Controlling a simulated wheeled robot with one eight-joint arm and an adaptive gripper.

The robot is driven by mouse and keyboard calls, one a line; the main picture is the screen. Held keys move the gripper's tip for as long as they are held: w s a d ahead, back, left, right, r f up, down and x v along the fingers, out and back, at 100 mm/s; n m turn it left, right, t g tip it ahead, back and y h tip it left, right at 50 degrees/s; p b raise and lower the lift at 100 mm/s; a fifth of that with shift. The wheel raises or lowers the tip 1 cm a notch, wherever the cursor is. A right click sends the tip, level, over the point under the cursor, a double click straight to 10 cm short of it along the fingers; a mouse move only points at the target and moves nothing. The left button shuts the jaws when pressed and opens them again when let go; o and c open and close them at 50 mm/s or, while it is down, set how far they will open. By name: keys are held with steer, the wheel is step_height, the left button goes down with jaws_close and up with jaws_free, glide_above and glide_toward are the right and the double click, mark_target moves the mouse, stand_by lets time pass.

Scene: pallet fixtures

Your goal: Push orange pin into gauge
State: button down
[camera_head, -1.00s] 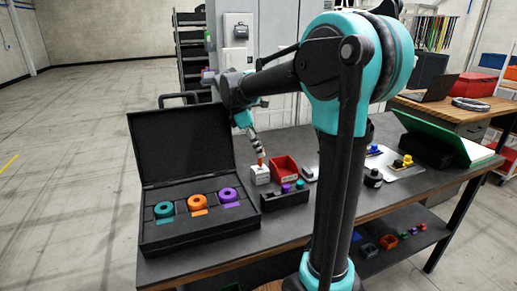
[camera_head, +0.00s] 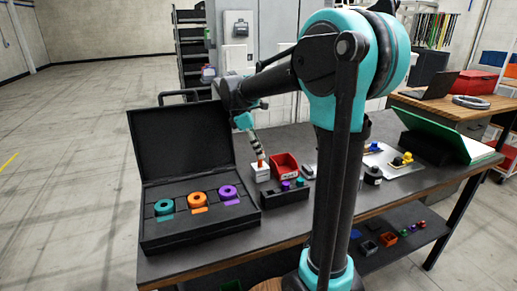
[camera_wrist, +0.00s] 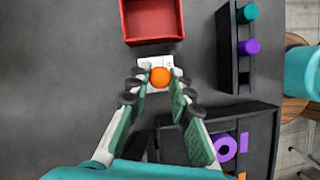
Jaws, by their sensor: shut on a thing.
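The gauge is a small white block (camera_head: 261,174) on the dark table, left of the red bin. It also shows in the wrist view (camera_wrist: 142,62), partly covered by my fingertips. The orange pin (camera_wrist: 160,77) shows as a round orange top between the fingertips, over the gauge. In the head view the pin (camera_head: 260,163) stands upright at the gauge's top; how deep it sits I cannot tell. My gripper (camera_wrist: 159,82) is shut on the pin, with a finger on each side. In the head view my gripper (camera_head: 259,153) points down at the gauge.
The red bin (camera_head: 285,167) stands close behind the gauge. A black rack (camera_head: 284,198) holds a purple and a teal pin. An open black case (camera_head: 190,233) with teal, orange and purple rings lies to the left. The tabletop left of the gauge is clear in the wrist view.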

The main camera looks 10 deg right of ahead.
steer(key=shift+f, duration=0.4)
steer(key=c, duration=0.9)
jaws_free()
steer(key=shift+r, duration=0.1)
steer(key=shift+r, duration=4.4)
steer(key=shift+c, duration=0.5)
